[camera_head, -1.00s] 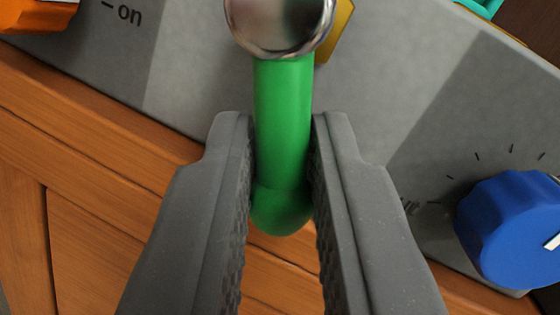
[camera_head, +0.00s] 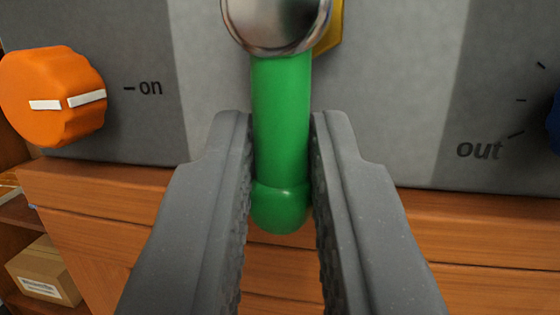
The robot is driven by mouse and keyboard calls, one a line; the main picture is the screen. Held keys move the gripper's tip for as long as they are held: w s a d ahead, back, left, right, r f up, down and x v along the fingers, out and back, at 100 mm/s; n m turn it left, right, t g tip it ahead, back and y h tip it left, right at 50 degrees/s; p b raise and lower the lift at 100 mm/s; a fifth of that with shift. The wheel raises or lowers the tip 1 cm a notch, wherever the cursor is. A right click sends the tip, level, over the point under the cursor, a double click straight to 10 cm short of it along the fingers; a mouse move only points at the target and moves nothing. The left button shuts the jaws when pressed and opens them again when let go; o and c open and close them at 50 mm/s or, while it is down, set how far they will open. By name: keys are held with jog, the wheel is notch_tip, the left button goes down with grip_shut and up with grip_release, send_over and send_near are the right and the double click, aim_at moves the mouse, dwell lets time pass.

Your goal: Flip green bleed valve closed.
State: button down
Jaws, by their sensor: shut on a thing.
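The green bleed valve handle (camera_head: 281,120) hangs straight down in the picture from a shiny metal cap (camera_head: 277,22) at the top centre. Part of a yellow fitting (camera_head: 329,28) shows behind the cap. My gripper (camera_head: 281,170) is shut on the green handle, with one dark grey finger on each side of it. The rounded lower end of the handle shows between the fingers. The rest of the valve body is hidden behind the cap or out of the frame.
An orange knob (camera_head: 52,97) marked "on" sits on the grey panel (camera_head: 400,90) at left. The edge of a blue knob (camera_head: 555,122) shows at right, near the "out" label. Wooden boards (camera_head: 460,225) run below. A cardboard box (camera_head: 45,272) sits lower left.

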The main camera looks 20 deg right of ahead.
jog(key=shift+a+f, duration=0.1)
jog(key=c, duration=1.4)
grip_release()
jog(key=shift+w, duration=0.1)
jog(key=p+v, duration=0.2)
jog(key=v, duration=1.2)
jog(key=shift+w, duration=0.1)
